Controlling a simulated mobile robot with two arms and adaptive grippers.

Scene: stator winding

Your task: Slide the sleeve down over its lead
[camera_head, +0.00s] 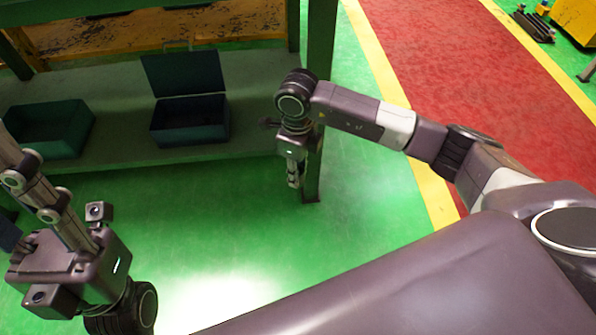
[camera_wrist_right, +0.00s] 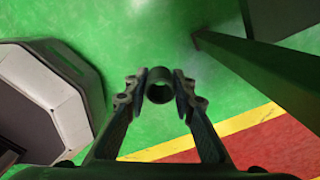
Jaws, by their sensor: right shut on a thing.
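My right gripper (camera_head: 294,178) points down beside a green post of the rack in the head view. In the right wrist view its two fingers are shut on the sleeve (camera_wrist_right: 159,77), a short dark tube seen almost end-on, with its round opening showing between the fingertips. The sleeve is too small to make out in the head view. I see no lead or stator in either view. My left gripper (camera_head: 38,190) is at the left edge of the head view, fingers pointing up and left. Its fingertips are not clear, so I cannot tell its opening.
A green rack with a shelf (camera_head: 110,82) stands at the upper left. It bears an open dark bin (camera_head: 190,120) with a raised lid and another dark bin (camera_head: 48,128). A green post (camera_head: 316,130) is close to my right gripper. Green floor (camera_head: 250,225) below is clear.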

